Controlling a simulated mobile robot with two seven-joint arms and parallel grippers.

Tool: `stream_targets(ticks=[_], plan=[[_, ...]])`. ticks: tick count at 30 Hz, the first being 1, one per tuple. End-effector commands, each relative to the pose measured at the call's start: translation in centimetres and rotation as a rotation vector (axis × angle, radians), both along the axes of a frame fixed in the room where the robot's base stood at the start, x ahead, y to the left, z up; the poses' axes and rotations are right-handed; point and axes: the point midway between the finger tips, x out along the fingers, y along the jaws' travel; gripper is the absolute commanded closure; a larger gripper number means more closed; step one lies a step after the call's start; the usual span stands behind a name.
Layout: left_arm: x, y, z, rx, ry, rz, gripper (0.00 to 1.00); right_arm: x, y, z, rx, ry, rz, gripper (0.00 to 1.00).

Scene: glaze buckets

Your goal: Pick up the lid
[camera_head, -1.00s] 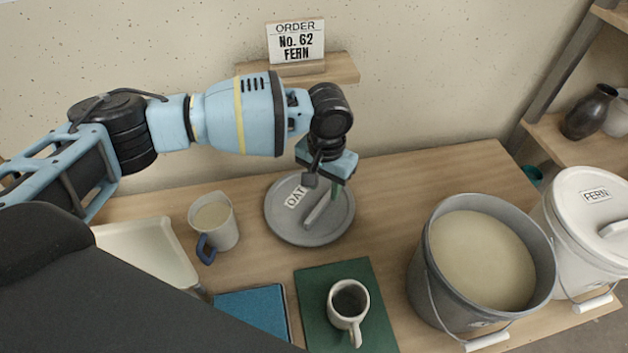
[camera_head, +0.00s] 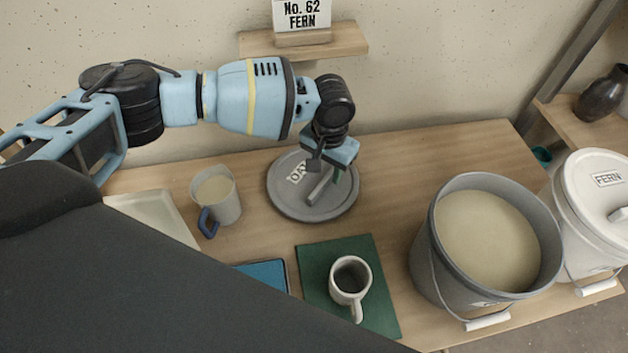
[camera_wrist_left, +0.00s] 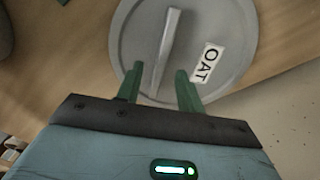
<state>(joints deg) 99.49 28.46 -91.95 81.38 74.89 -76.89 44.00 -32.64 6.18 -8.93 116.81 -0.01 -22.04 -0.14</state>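A round grey lid (camera_head: 285,196) labelled OAT lies flat on the wooden table, with a raised bar handle across it. It fills the upper middle of the left wrist view (camera_wrist_left: 130,38). My left gripper (camera_head: 336,180) is over the lid's right part, near one end of the handle. In the left wrist view its two green fingers (camera_wrist_left: 158,88) are apart, with the handle's near end in line with the gap between them. I cannot tell whether the fingers touch the lid. Another lid (camera_head: 590,195), white and labelled FERN, sits on a white bucket at the right. My right gripper is not in view.
An open grey bucket (camera_head: 425,250) of cream glaze stands right of the lid. A mug with a blue handle (camera_head: 228,207) stands to the left. A white cup (camera_head: 350,290) stands on a green mat (camera_head: 315,265) in front. A shelf (camera_head: 345,40) holds an order card.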

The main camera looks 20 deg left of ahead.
Motion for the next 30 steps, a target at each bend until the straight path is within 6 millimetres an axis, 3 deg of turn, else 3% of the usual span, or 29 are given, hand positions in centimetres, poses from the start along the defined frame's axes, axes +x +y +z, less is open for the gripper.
stream_targets(ticks=[3,7,30], plan=[[0.0,0.0,-1.7,0.0,0.001,0.0,0.63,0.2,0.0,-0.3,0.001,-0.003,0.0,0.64],[0.0,0.1,-2.5,0.0,0.0,0.0,0.63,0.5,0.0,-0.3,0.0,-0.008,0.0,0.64],[0.0,0.1,-2.9,0.0,0.0,0.0,0.63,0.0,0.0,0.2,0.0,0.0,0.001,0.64]])
